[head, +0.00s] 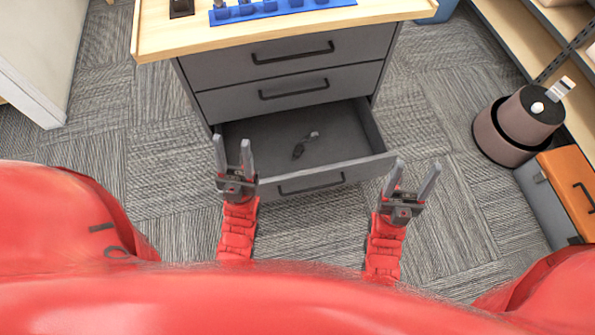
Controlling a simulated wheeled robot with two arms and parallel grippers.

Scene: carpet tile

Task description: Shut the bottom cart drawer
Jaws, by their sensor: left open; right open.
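The grey cart has a wooden top, and its bottom drawer (345,171) is pulled out toward me. A small dark object (299,150) lies inside the drawer. The drawer's front has a dark bar handle (311,184). The two drawers above it, the top drawer (300,58) and the middle drawer (293,91), are shut. My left gripper (232,152) is open and empty, near the left end of the bottom drawer's front. My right gripper (413,180) is open and empty, just right of the drawer front's right end. I cannot tell whether either one touches the drawer.
The cart's wooden top (160,30) carries a blue holder (285,10). At right stand a round brown bin (490,140), an orange and grey toolbox (567,178) and a shelf rack (520,38). A white cabinet (40,55) is at left.

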